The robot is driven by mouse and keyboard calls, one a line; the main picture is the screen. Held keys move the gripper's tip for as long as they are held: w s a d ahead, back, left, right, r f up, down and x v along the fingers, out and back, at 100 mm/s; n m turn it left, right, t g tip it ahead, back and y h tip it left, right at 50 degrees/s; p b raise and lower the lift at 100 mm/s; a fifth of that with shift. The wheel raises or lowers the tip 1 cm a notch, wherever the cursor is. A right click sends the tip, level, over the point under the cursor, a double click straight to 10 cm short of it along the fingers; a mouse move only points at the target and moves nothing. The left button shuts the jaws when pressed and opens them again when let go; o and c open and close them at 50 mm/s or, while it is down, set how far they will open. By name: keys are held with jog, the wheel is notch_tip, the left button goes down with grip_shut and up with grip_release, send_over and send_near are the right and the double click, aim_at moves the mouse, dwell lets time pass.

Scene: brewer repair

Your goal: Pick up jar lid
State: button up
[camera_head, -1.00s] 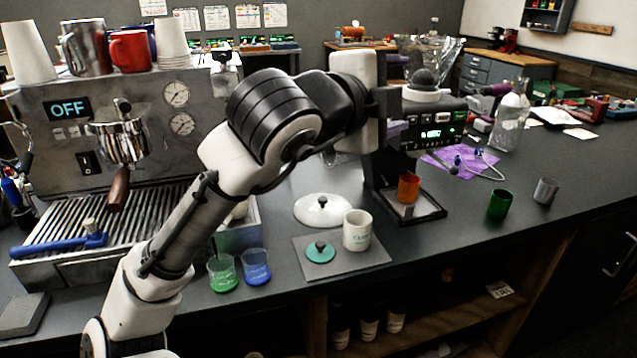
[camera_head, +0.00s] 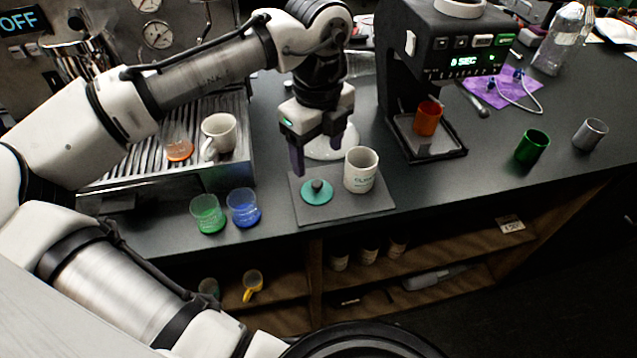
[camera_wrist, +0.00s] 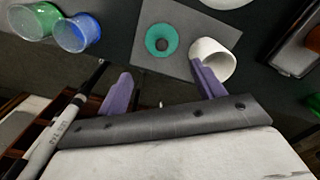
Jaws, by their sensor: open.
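The jar lid is a teal disc with a dark knob (camera_head: 317,191). It lies flat on a dark grey mat (camera_head: 298,212), beside a white mug-like jar (camera_head: 361,171) with teal lettering. In the wrist view the lid (camera_wrist: 162,40) lies ahead of the fingers. My gripper (camera_head: 320,157) is open and empty, with purple fingers pointing down. It hangs above and behind the lid, apart from it. In the wrist view, my gripper (camera_wrist: 160,90) has its right finger overlapping the white jar (camera_wrist: 212,60); I cannot tell whether they touch.
A green glass (camera_head: 208,214) and a blue glass (camera_head: 243,208) stand left of the mat. A white domed lid (camera_head: 335,150) lies behind it. The counter's front edge is close before the mat.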

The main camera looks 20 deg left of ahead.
aim_at(318, 185)
jog(key=f, duration=0.3)
jog(key=f+p, duration=0.1)
jog(key=f, duration=0.5)
jog(key=shift+w+f, duration=0.25)
jog(key=shift+f, duration=0.15)
jog(key=c, duration=0.8)
